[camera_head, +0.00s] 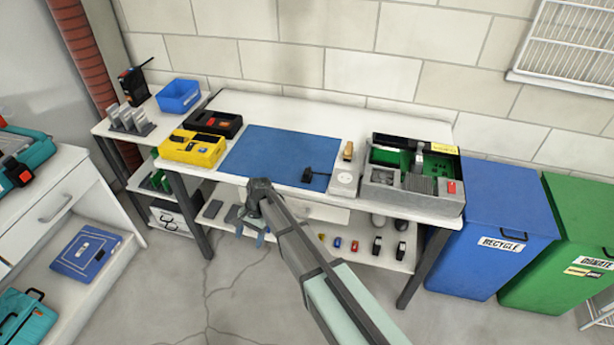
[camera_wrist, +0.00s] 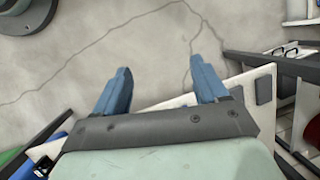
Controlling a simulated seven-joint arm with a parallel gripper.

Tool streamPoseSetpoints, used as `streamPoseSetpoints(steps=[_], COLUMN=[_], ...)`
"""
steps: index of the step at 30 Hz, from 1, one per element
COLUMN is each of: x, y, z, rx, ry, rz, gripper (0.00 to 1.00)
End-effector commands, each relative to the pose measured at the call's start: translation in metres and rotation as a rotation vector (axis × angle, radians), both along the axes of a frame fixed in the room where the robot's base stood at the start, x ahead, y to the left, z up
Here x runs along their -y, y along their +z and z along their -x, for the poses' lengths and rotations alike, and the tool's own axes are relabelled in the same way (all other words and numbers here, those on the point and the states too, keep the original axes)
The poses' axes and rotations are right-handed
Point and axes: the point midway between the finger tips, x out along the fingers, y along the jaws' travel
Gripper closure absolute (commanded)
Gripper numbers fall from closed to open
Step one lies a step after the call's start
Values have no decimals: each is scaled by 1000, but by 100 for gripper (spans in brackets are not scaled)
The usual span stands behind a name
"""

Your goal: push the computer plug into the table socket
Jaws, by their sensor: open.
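A small black piece that looks like the plug (camera_head: 308,175) lies on the right part of the blue mat (camera_head: 262,152) on the workbench. A pale strip with a round fitting, which looks like the table socket (camera_head: 345,178), is to its right, apart from it. The open grey computer case (camera_head: 412,202) stands right of the strip. My gripper (camera_head: 251,230) is open and empty, pointing down in front of the bench's front edge, left of and below the plug. In the wrist view its blue fingers (camera_wrist: 159,66) are spread with bare floor beyond. Neither plug nor socket shows there.
A yellow case (camera_head: 192,148), a black case (camera_head: 213,123) and a blue bin (camera_head: 178,96) are at the left. A lower shelf (camera_head: 312,240) with small items lies under the bench. Blue (camera_head: 492,225) and green (camera_head: 575,240) bins stand at the right. The mat's middle is clear.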

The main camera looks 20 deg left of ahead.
Motion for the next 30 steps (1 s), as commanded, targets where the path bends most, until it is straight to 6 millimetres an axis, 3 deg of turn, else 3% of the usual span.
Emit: streamPoseSetpoints(steps=[1,6,11,14,21,30], x=[-12,-34,-30,-11,60,138], y=[15,62,109,138,208,274], z=[-7,-24,-52,-76,-138,-185], rx=[3,3,7,10,19,23], ry=[-27,-153,-322,-464,-867,-1275], rz=[0,17,53,86,172,240], gripper=[28,28,28,28,28,28])
